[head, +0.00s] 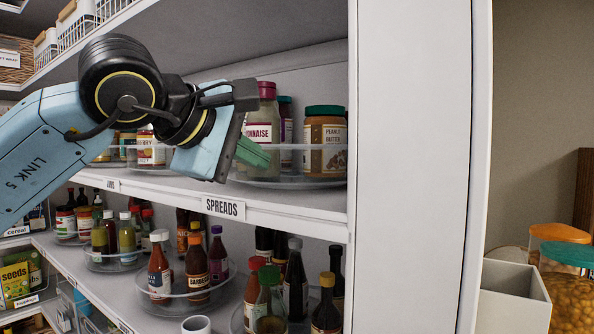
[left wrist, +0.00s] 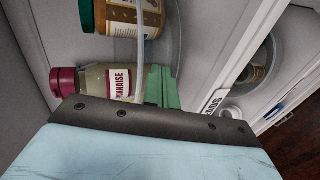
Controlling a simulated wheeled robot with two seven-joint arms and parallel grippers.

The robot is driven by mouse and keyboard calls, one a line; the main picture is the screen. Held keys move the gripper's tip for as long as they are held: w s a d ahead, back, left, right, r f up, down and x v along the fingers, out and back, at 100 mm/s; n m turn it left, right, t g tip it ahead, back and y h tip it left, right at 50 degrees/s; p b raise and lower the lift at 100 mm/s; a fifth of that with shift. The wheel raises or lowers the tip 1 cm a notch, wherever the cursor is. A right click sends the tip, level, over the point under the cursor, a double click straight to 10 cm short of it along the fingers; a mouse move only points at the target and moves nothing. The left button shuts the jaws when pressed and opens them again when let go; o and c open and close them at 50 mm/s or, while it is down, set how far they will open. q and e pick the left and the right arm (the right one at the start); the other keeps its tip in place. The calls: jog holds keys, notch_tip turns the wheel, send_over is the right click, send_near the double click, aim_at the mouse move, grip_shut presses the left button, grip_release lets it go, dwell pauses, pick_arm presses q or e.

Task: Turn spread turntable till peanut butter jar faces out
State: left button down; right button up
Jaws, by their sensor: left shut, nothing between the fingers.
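The spread turntable (head: 292,183) is a clear round tray with a raised rim on the shelf above the SPREADS label. The peanut butter jar (head: 326,140), with a green lid, stands at its right side, label partly turned outward; a green-lidded jar (left wrist: 135,18) shows at the top of the left wrist view. A mayonnaise bottle (head: 262,120) with a dark red cap stands left of it. My left gripper (head: 252,153) is shut and empty, its green fingers at the turntable's front rim before the mayonnaise. The fingers (left wrist: 163,88) overlap the bottle in the wrist view; contact is unclear.
A white upright panel (head: 410,160) closes the shelf on the right. Another turntable with jars (head: 148,150) stands to the left, partly behind my arm. The shelf below holds several sauce bottles (head: 196,265). The SPREADS label (head: 223,208) is on the shelf edge.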

aim_at(235, 162)
pick_arm(q)
jog(key=shift+w+a, duration=0.1)
dwell(0.3)
jog(key=shift+w+a, duration=0.3)
jog(key=shift+a, duration=0.2)
jog(key=shift+w+a, duration=0.3)
jog(key=shift+a, duration=0.2)
jog(key=shift+w+a+p, duration=0.3)
jog(key=shift+w+a, duration=0.3)
jog(key=shift+a, duration=0.35)
jog(key=shift+w+a+p, duration=0.45)
jog(key=shift+w+a, duration=0.35)
jog(key=shift+w, duration=0.05)
